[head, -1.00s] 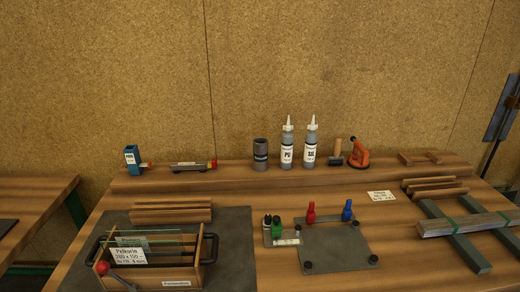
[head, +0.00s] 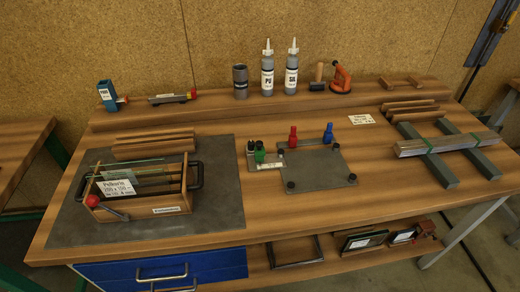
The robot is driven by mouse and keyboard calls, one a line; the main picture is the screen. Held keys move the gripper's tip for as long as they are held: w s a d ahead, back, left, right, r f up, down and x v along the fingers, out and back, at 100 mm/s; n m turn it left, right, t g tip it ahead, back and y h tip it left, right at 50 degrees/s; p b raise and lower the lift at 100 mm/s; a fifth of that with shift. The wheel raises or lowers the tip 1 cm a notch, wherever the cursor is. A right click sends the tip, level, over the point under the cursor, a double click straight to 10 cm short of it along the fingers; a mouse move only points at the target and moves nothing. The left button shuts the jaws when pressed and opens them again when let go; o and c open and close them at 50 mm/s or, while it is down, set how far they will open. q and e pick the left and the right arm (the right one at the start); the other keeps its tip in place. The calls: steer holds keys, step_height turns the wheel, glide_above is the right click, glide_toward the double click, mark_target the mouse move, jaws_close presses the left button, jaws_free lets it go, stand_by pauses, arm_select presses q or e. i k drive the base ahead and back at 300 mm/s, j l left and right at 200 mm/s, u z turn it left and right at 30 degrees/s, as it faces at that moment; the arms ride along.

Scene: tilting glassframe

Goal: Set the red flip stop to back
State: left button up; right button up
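A small upright red piece (head: 293,137), which looks like the red flip stop, stands at the back edge of a flat grey plate (head: 320,174) in the middle of the bench. A similar blue piece (head: 328,133) stands to its right on the same edge. A green piece (head: 259,153) stands at the plate's left, beside small black parts. A red ball knob (head: 92,201) on a grey rod sits at the front left of a wooden glass rack (head: 168,210). Neither of my grippers is in view.
The wooden bench (head: 240,229) has a dark mat (head: 215,190) at left. Bottles (head: 267,77), a grey cup (head: 240,88) and an orange tool (head: 341,80) stand on the raised back ledge. Bundled bars (head: 447,144) lie across grey beams at right. Blue drawers (head: 220,264) and a shelf are below.

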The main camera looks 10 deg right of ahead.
mark_target(292, 139)
steer(key=k+j, duration=0.1)
steer(key=j, duration=0.3)
steer(key=k+j, duration=0.1)
steer(key=j, duration=0.35)
steer(key=k+j+z, duration=0.1)
steer(key=j, duration=0.3)
